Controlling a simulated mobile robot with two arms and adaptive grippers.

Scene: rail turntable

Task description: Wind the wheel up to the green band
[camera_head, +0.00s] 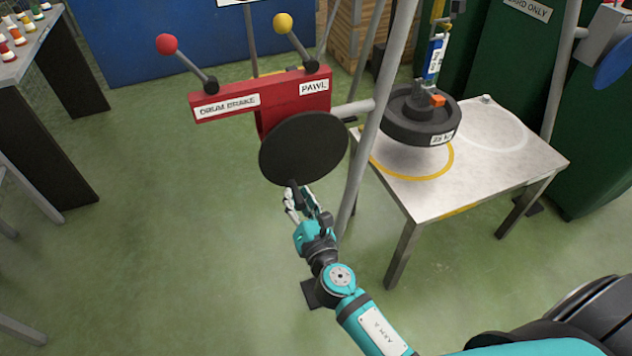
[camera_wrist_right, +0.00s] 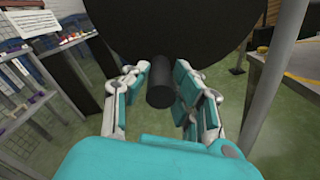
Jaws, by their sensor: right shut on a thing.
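A round black crank disc (camera_head: 303,148) sits on the front of the red winch housing (camera_head: 290,95), with a short dark handle (camera_head: 297,196) at its lower edge. My right gripper (camera_head: 304,204) is shut on this handle; in the right wrist view the fingers (camera_wrist_right: 163,95) stand on both sides of the dark handle (camera_wrist_right: 160,82). The dark wheel (camera_head: 415,122) hangs above the table's yellow ring (camera_head: 447,168), apart from the tabletop. A blue and white strip (camera_head: 435,58) stands above it; I cannot make out a green band. My left gripper is out of view.
A red-knobbed lever (camera_head: 168,44) marked DRUM BRAKE and a yellow-knobbed lever (camera_head: 283,24) marked PAWL rise from the housing. A grey post (camera_head: 372,125) stands just right of the disc. The table (camera_head: 475,185) is at right.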

